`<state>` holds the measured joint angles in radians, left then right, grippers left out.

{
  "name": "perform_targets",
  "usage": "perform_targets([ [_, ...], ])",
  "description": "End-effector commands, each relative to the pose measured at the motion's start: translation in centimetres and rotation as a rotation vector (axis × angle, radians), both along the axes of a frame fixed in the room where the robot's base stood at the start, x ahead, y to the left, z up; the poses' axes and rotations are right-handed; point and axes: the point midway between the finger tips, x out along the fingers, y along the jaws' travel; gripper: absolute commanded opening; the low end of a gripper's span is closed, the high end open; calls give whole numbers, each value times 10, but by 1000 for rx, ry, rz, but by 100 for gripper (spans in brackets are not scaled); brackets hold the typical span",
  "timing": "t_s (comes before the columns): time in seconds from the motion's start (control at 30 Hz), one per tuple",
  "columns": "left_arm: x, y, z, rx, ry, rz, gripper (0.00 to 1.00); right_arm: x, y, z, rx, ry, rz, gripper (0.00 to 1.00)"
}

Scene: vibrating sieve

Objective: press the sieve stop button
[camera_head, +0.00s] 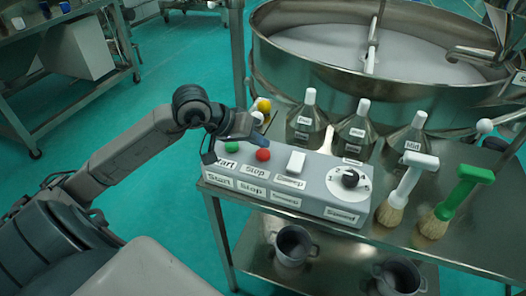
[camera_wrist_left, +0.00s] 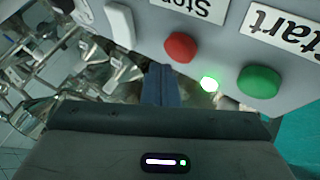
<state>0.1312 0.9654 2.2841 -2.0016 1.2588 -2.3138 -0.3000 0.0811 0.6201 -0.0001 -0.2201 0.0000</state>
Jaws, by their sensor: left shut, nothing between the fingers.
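The grey control box (camera_head: 285,187) stands on the steel table. It carries a red stop button (camera_head: 263,155) beside a green start button (camera_head: 232,147), with labels in front of them. In the left wrist view, the red button (camera_wrist_left: 181,47) and green button (camera_wrist_left: 259,82) appear upside down with their labels. My left gripper (camera_head: 250,138) is shut and empty just behind and above the buttons. In the left wrist view, its blue-grey fingertips (camera_wrist_left: 160,82) are slightly to the left of the red button and look apart from it. My right gripper is not in view.
The box also has a white switch (camera_head: 296,161) and a black speed knob (camera_head: 350,179). Several metal flasks (camera_head: 353,133) stand behind it, below the large sieve (camera_head: 400,70). A small green light (camera_wrist_left: 209,84) glows.

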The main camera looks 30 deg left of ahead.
Motion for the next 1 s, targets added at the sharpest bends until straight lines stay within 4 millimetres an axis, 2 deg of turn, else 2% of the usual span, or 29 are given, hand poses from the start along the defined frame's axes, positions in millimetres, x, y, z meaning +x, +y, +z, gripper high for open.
perform_targets([
  [0.17, 0, 0, 4, 1, -1, 0, 0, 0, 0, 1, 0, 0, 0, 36],
  [0.63, 0, 0, 47, 1, -2, 0, 0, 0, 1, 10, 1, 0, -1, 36],
  [1.0, 0, 0, 50, 0, 0, 0, 0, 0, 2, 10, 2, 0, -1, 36],
])
